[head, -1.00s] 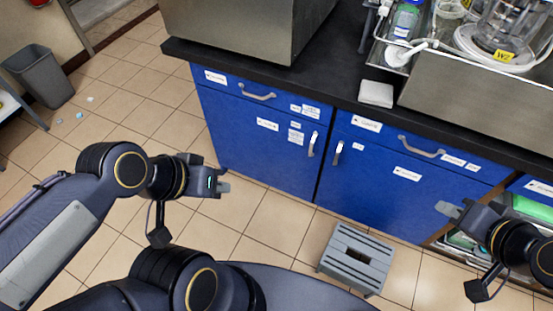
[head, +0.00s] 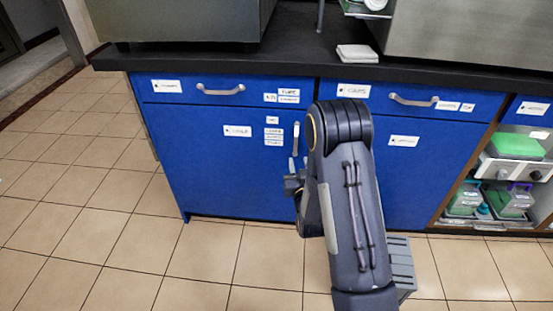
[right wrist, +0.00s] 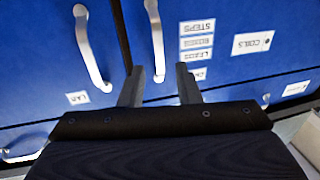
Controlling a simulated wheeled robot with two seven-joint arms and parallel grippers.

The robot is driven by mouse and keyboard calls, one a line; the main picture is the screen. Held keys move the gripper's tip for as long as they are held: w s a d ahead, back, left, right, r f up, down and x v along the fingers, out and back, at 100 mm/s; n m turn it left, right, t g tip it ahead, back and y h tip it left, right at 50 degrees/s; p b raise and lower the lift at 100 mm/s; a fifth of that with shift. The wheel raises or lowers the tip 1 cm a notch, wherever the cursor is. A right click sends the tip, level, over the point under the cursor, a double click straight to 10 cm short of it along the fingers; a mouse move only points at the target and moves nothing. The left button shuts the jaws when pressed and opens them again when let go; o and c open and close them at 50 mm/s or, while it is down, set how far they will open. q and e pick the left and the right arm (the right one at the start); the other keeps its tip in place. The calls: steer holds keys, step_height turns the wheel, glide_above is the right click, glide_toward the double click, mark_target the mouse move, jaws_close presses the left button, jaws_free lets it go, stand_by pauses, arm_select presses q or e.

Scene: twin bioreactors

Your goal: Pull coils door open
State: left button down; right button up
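The coils door (head: 225,165) is the left blue cabinet door, with a white coils label (head: 237,131); it is shut. Its upright metal handle (head: 296,138) is near the door's right edge. My right gripper (head: 297,164) is just below this handle, partly hidden by my own arm. In the right wrist view, my right gripper (right wrist: 160,82) is open. The lower end of the coils door's handle (right wrist: 157,40) lies between its two fingers, with no clear contact. The coils label (right wrist: 253,43) also shows there, upside down. My left gripper is out of view.
Drawers with handles (head: 220,90) sit above the doors, under a black worktop (head: 200,60). The neighbouring door's handle (right wrist: 92,48) is close to my right gripper. A grey step stool (head: 401,265) stands behind my arm. Floor at left is clear.

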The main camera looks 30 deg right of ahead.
steer(key=x, duration=0.7)
steer(key=shift+b, duration=0.4)
steer(key=shift+d, duration=0.1)
steer(key=shift+c, duration=0.4)
jaws_close()
